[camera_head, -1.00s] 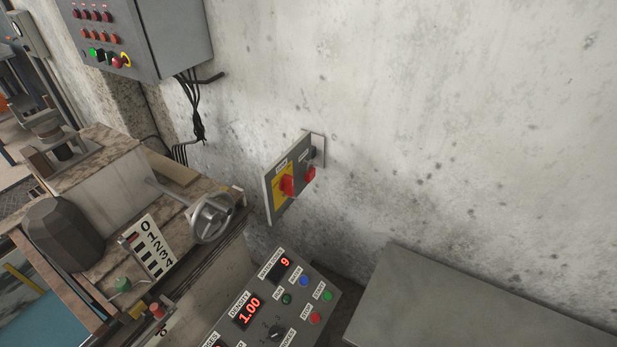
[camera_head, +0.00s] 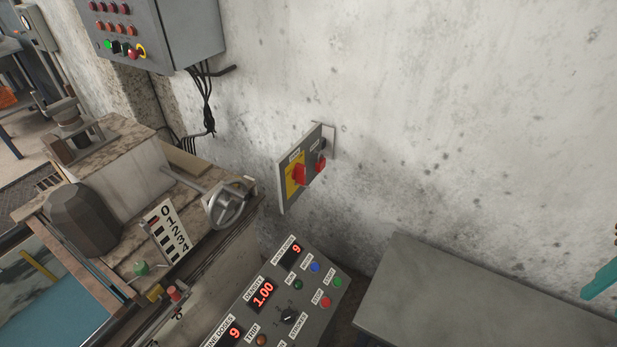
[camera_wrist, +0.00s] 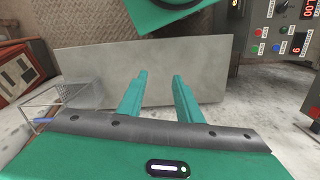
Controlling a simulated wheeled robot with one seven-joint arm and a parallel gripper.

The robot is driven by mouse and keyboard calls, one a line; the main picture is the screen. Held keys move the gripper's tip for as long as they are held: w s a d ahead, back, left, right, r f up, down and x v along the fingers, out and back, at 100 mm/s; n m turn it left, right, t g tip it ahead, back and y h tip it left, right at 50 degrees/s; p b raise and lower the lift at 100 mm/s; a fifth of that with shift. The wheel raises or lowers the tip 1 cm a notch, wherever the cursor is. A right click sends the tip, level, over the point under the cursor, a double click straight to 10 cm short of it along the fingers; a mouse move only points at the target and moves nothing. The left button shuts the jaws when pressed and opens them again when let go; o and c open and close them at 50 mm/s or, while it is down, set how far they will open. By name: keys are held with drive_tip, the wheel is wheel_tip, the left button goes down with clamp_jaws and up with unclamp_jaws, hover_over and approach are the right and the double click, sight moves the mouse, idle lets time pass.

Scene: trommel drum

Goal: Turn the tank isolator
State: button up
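A small wall panel (camera_head: 285,196) in the head view carries a red rotary handle on a yellow plate (camera_head: 298,175) and a second red knob (camera_head: 320,163) on its grey part. I cannot read which one is the tank isolator. In the wrist view my gripper (camera_wrist: 160,77) shows two teal fingers, apart, with nothing between them, above a grey flat top. In the head view only a teal bit of my arm shows at the right edge, well away from the panel.
A sloped control console (camera_head: 300,296) with buttons and red displays stands below the panel. A handwheel (camera_head: 229,204) is to its left. A grey box top (camera_head: 480,290) fills the lower right. A control cabinet (camera_head: 185,35) with hanging cables is upper left. The wall around the panel is bare.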

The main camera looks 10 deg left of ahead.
drive_tip(key=w+a+f, duration=0.3)
drive_tip(key=w+f, duration=0.2)
drive_tip(key=w, duration=0.3)
drive_tip(key=m+t+y, duration=0.6)
drive_tip(key=m+y, duration=0.9)
drive_tip(key=y, duration=0.2)
approach(305, 175)
drive_tip(key=x, duration=0.8)
drive_tip(key=shift+a+r, duration=0.1)
drive_tip(key=shift+a, duration=0.15)
